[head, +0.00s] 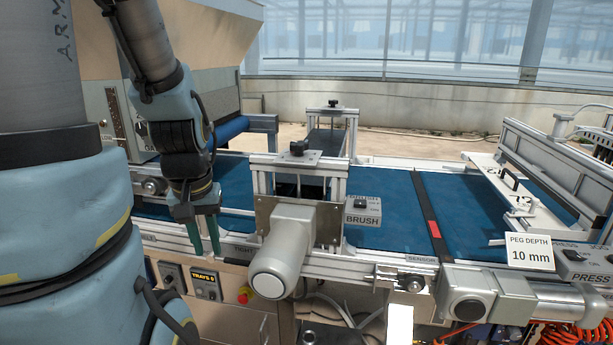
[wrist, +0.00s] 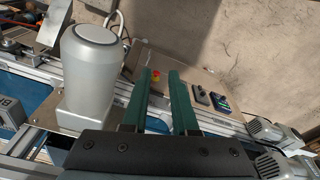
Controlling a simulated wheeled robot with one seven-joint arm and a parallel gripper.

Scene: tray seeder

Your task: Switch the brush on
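The brush switch box (head: 363,212) is a small grey box labelled BRUSH with a black switch (head: 360,203) on top. The switch's on or off position is too small to read. A grey box with part of a label (wrist: 8,110), likely the same box, is cut off at the wrist view's left edge. My gripper (head: 207,250) hangs left of the brush motor, fingers pointing down, well left of the switch box. In the wrist view my gripper (wrist: 160,76) is open, with nothing between its green fingers.
The grey brush motor (head: 283,255) juts forward between my gripper and the switch box; it also shows in the wrist view (wrist: 92,70). The brush frame (head: 300,160) stands above the blue belt (head: 385,205). A red button (head: 244,295) is on the lower front panel.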

